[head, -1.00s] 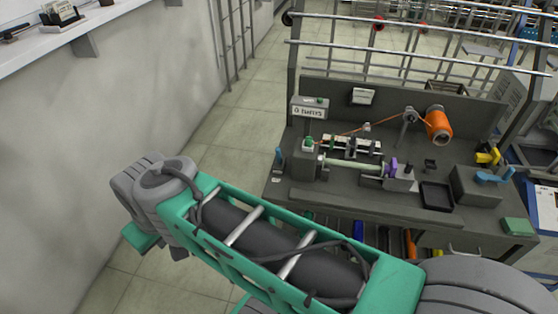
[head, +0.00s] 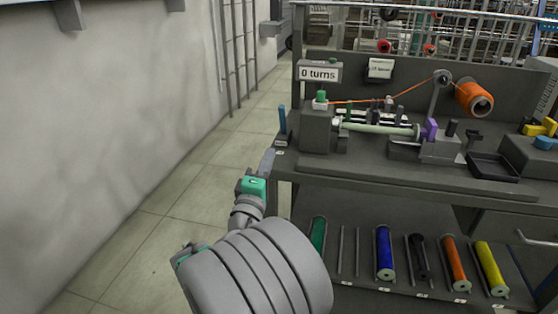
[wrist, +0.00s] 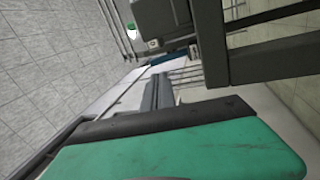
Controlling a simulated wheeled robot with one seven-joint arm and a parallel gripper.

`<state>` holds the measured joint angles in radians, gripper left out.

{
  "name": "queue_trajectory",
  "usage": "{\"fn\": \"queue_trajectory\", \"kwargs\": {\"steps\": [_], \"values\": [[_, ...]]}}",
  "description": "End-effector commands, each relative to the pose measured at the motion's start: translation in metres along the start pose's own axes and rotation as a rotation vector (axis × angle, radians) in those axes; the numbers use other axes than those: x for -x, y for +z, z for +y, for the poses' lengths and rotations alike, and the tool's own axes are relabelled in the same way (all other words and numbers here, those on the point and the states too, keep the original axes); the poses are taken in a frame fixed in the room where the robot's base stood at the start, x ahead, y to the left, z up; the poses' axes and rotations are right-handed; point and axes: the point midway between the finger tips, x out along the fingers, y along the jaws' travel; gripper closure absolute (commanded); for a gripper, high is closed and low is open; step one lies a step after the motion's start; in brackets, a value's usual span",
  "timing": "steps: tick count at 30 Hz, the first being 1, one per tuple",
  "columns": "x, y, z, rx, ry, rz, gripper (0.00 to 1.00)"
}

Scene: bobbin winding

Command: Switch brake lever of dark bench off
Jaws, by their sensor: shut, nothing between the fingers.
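The dark bench (head: 390,175) stands at the right in the head view. A blue upright lever (head: 282,120), which looks like the brake lever, stands at its left edge, beside the grey winder housing (head: 318,132). A small white label lies on the bench top in front of the lever. My gripper (head: 268,161) is just below and left of the lever, near the bench's left front corner, apart from the lever. It is shut and empty. In the wrist view the green hand body fills the bottom, and I cannot clearly make out the lever.
A "0 turns" display (head: 319,72) stands above the housing. An orange spool (head: 474,98) feeds thread to the winder. Clear floor (head: 150,225) lies left of the bench, up to a wall.

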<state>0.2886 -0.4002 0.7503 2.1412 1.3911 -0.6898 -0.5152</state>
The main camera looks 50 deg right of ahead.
Motion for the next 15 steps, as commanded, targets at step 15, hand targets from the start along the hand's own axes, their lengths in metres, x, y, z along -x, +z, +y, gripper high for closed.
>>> {"fn": "queue_trajectory", "kwargs": {"steps": [15], "values": [[0.001,-0.003,-0.001,0.097,0.069,0.036,1.0]]}}
